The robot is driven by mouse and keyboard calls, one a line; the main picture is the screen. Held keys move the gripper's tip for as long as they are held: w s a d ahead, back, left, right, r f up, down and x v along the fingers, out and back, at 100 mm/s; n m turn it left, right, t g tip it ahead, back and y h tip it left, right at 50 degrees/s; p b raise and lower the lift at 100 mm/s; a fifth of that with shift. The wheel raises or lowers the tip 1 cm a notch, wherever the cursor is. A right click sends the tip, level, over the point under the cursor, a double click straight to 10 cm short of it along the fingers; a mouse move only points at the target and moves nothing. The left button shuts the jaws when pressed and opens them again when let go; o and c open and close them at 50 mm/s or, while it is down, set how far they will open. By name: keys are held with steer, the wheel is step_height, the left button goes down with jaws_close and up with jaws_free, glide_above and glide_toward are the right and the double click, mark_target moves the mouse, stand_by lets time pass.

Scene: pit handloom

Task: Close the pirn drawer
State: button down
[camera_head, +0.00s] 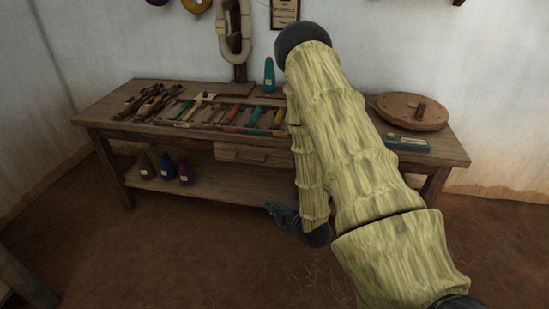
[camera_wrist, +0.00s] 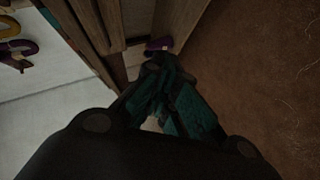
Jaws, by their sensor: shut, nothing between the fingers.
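The pirn drawer (camera_head: 252,154) is a wooden front with a small handle, under the worktop of the bench (camera_head: 455,158) in the head view. Its right end runs close to my arm, and I cannot tell exactly how far it stands out. My gripper (camera_head: 270,208) is dark, low in front of the bench, below and slightly right of the drawer, apart from it in that view. In the wrist view my gripper (camera_wrist: 158,66) is shut and empty, its tips near the bench's wooden edges. The drawer is hard to single out there.
On the bench lie shuttles (camera_head: 150,102), a tray of pirns (camera_head: 222,113), a teal cone (camera_head: 269,75) and a round wooden disc (camera_head: 411,111). Dark and purple cones (camera_head: 167,167) stand on the lower shelf (camera_head: 225,182). The floor in front is bare.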

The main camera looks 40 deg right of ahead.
steer(key=w+d+r+n+t, duration=0.2)
steer(key=d+r+n+t, duration=0.25)
steer(key=d+r, duration=0.35)
steer(key=b, duration=0.3)
glide_toward(267, 148)
steer(key=w, duration=0.4)
steer(key=shift+w+r+h, duration=0.1)
steer(key=shift+w+h, duration=0.2)
